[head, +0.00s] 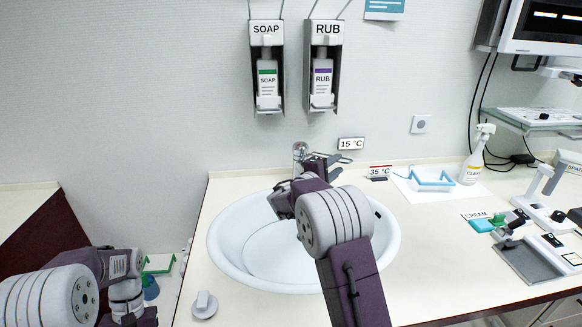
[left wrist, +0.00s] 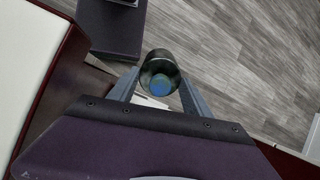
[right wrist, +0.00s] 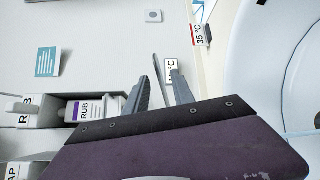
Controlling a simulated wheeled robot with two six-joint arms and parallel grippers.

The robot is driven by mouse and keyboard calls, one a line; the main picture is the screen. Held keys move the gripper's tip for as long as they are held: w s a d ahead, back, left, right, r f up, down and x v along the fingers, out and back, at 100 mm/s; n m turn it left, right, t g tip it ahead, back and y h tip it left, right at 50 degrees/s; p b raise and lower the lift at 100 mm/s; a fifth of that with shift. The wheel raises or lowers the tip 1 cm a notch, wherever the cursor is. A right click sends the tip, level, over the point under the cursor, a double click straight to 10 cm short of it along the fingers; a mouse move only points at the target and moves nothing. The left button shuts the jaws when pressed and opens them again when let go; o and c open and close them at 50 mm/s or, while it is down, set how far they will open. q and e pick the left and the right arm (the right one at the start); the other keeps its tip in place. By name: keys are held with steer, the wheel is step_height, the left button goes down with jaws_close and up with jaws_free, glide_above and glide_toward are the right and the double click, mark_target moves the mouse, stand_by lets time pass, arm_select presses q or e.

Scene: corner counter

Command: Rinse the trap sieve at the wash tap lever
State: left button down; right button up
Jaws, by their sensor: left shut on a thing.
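My left gripper (left wrist: 160,92) is shut on a dark, round cup-like thing with blue inside, which looks like the trap sieve (left wrist: 160,64). It is held over the floor, away from the basin. My right gripper (right wrist: 158,88) is open, its two fingers apart. A thin grey lever (right wrist: 157,68), seemingly the wash tap lever, shows between and beyond its fingertips; I cannot tell whether they touch it. In the head view the chrome tap (head: 300,152) stands behind the basin (head: 224,244), and my right arm hides part of both.
SOAP (head: 267,85) and RUB (head: 322,85) dispensers hang on the wall. The 15 °C (head: 351,143) and 35 °C (head: 380,171) labels are near the tap. A blue frame (head: 432,182) and spray bottle (head: 475,160) stand right. A white knob (head: 204,304) is at the front left.

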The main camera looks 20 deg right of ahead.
steer(key=v, duration=0.7)
steer(key=shift+a+b, duration=0.3)
steer(key=shift+b, duration=0.15)
steer(key=shift+s+r, duration=0.1)
steer(key=shift+s, duration=0.05)
